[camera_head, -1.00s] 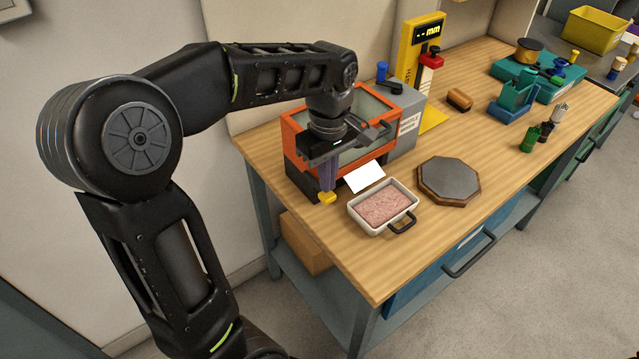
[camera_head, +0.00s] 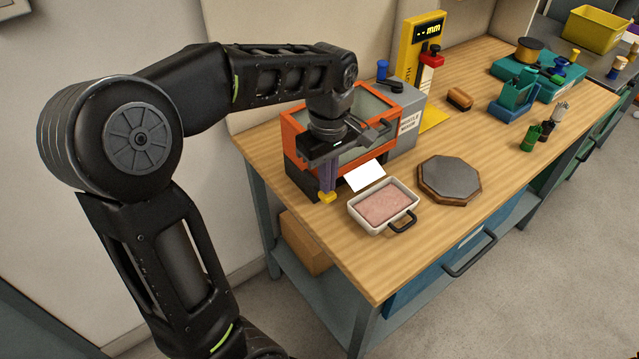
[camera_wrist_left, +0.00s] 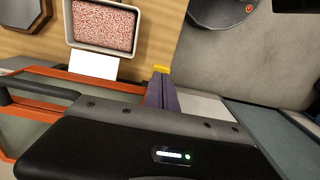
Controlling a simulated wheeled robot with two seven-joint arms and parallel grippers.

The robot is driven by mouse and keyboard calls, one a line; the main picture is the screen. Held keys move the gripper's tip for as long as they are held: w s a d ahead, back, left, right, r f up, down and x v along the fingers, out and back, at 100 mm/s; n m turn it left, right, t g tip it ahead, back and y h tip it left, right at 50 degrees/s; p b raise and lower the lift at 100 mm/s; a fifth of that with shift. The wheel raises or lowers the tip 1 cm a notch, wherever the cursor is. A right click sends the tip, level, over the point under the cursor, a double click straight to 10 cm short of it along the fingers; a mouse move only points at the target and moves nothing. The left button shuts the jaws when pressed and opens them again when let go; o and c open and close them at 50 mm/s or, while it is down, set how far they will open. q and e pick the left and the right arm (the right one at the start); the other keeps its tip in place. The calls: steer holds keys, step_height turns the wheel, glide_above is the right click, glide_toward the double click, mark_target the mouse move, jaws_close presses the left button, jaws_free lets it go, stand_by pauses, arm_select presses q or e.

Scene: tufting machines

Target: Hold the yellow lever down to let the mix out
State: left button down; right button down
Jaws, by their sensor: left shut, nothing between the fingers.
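My left gripper (camera_head: 327,180) is shut and empty. It points down in front of the orange-framed mixer (camera_head: 293,130), with its fingertips at the yellow lever (camera_head: 327,198). The lever sits low at the mixer's front left, and the fingers hide part of it. In the left wrist view the closed fingers (camera_wrist_left: 162,92) meet the yellow lever tip (camera_wrist_left: 160,69); whether they press on it is hard to tell. A white chute (camera_head: 364,176) slopes from the mixer to a white tray (camera_head: 357,219) that holds pink mix (camera_head: 385,205). My right gripper is out of view.
An octagonal grey plate (camera_head: 449,180) lies right of the tray. A yellow gauge stand (camera_head: 421,50), a brown brush (camera_head: 459,98) and teal fixtures (camera_head: 515,100) stand farther back. The wooden bench top (camera_head: 400,260) is clear in front of the tray.

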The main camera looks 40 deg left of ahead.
arm_select(q)
steer(key=shift+f+b, duration=0.35)
steer(key=shift+f, duration=0.25)
steer(key=shift+s+f, duration=0.1)
stand_by(0.3)
step_height(320, 180, up, 8)
steer(key=p, duration=0.6)
stand_by(0.7)
